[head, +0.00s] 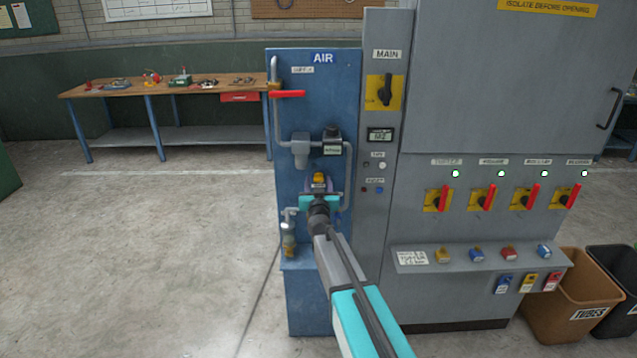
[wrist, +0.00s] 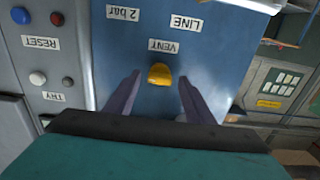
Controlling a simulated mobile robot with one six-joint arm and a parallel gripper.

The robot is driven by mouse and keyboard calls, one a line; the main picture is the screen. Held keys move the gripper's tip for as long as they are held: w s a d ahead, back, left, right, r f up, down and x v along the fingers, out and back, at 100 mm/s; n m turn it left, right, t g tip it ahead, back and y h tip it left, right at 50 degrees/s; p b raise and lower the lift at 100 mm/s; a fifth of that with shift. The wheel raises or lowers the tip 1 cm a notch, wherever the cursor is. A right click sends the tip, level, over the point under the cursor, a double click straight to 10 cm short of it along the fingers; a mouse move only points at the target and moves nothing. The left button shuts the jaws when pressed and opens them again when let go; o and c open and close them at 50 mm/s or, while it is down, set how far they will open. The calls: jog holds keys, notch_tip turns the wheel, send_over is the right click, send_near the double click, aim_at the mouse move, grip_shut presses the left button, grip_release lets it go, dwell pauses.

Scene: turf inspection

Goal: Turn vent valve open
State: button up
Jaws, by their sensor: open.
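The vent valve is a yellow knob (wrist: 159,74) on the blue air panel (head: 321,100), by the label VENT in the wrist view, which is upside down. In the head view the knob (head: 319,178) shows just above my gripper (head: 319,187). My gripper (wrist: 160,82) is open and faces the panel. In the wrist view its two fingers stand on either side of the knob, with a visible gap on each side. I cannot tell how far the fingertips are from the panel face. The lower part of the panel is partly behind my arm.
A red lever (head: 288,94) and grey pipes are above on the panel. A grey cabinet (head: 480,215) with several red-handled switches stands close on the right. Brown bin (head: 570,300) is at lower right. A workbench (head: 165,90) is behind left; the floor at left is clear.

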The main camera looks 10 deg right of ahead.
jog(key=shift+w, duration=0.25)
jog(key=c, duration=1)
jog(key=shift+c, duration=0.2)
